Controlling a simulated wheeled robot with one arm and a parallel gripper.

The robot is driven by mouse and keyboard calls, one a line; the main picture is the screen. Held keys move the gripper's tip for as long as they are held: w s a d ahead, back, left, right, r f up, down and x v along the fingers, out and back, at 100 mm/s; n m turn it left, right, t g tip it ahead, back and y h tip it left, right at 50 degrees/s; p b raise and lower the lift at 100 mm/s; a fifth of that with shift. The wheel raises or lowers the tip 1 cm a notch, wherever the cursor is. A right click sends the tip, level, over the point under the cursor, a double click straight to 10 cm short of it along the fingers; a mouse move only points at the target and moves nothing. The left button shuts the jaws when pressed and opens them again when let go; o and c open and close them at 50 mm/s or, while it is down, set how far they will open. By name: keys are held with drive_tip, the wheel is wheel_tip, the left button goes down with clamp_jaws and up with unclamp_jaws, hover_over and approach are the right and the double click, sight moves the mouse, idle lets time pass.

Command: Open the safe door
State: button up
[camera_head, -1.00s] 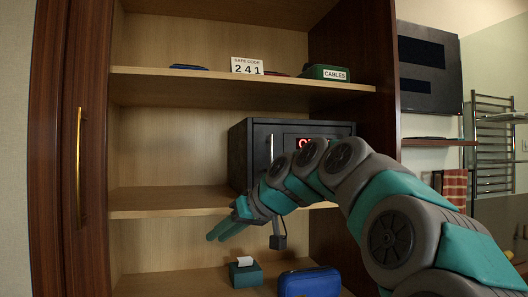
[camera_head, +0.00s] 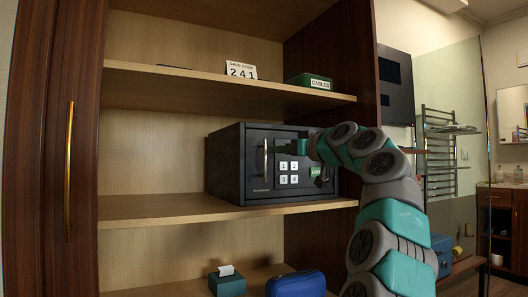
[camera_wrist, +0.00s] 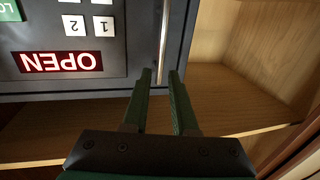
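The black safe (camera_head: 225,165) stands on the middle shelf of the cabinet. Its door looks shut, with a vertical silver bar handle (camera_head: 265,157) left of the keypad (camera_head: 289,173). In the wrist view, which is upside down, the red display (camera_wrist: 58,62) reads OPEN. The handle (camera_wrist: 165,35) also shows there. My gripper (camera_wrist: 161,75) is open, with its two green fingers apart and the handle's end lined up between their tips. I cannot tell whether they touch it. In the head view, my gripper (camera_head: 280,149) is in front of the door, close to the handle; my arm hides the display.
The upper shelf (camera_head: 200,80) holds a safe code card (camera_head: 240,71) reading 241 and a green cables box (camera_head: 309,81). A green tissue-like box (camera_head: 227,283) and a blue case (camera_head: 296,284) sit below. The shelf left of the safe is clear.

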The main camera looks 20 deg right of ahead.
sight(265, 151)
drive_tip(key=shift+p+x, duration=1.05)
drive_tip(key=shift+x, duration=2.2)
drive_tip(key=shift+c, duration=0.2)
clamp_jaws()
